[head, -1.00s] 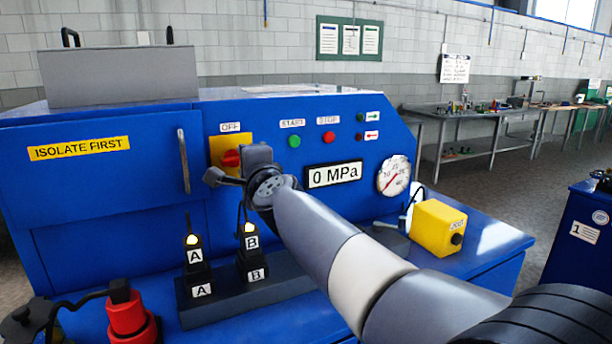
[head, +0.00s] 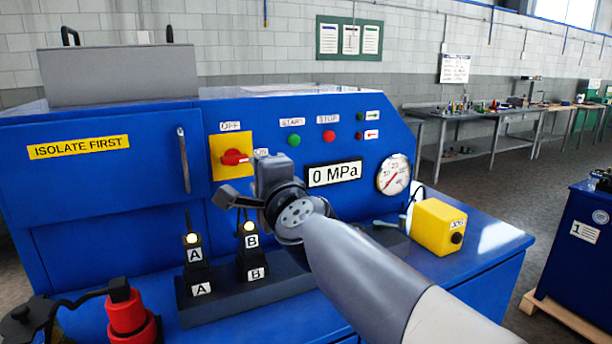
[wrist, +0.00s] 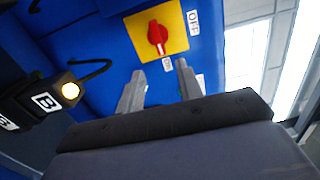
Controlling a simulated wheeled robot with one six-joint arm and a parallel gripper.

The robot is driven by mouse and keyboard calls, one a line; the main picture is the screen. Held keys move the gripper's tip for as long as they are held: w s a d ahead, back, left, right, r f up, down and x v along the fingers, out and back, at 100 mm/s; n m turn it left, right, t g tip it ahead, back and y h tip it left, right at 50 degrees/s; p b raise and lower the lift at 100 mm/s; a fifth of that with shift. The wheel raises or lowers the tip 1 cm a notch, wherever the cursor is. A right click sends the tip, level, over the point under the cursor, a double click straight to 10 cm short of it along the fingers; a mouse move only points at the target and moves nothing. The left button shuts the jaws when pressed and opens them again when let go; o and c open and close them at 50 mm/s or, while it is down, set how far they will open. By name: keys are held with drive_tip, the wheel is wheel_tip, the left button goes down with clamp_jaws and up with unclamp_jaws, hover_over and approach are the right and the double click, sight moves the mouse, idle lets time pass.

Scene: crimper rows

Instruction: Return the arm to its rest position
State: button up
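My gripper (wrist: 159,80) is open and empty; its two grey fingers stand apart in the wrist view. In the head view my gripper (head: 250,190) is in front of the panel, just below and right of the rotary switch, clear of it. The switch has a red knob (head: 235,157) on a yellow plate (head: 217,160). Its handle lies level, toward the ON label at its right; the OFF label (head: 230,126) is above. The red knob also shows beyond the fingers in the wrist view (wrist: 157,35). My arm reaches in from the lower right.
Black connectors marked A (head: 195,255) and B (head: 250,250), with lit lamps, stand below my gripper. A red fitting (head: 130,318) is at lower left and a yellow box (head: 438,227) at right. Floor at right has free room.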

sight(243, 157)
drive_tip(key=x, duration=0.9)
drive_tip(key=n, duration=0.3)
drive_tip(key=shift+s+r+n+p, duration=0.15)
drive_tip(key=shift+r+n+p, duration=0.15)
drive_tip(key=shift+r+p, duration=0.1)
drive_tip(key=shift+n, duration=1.7)
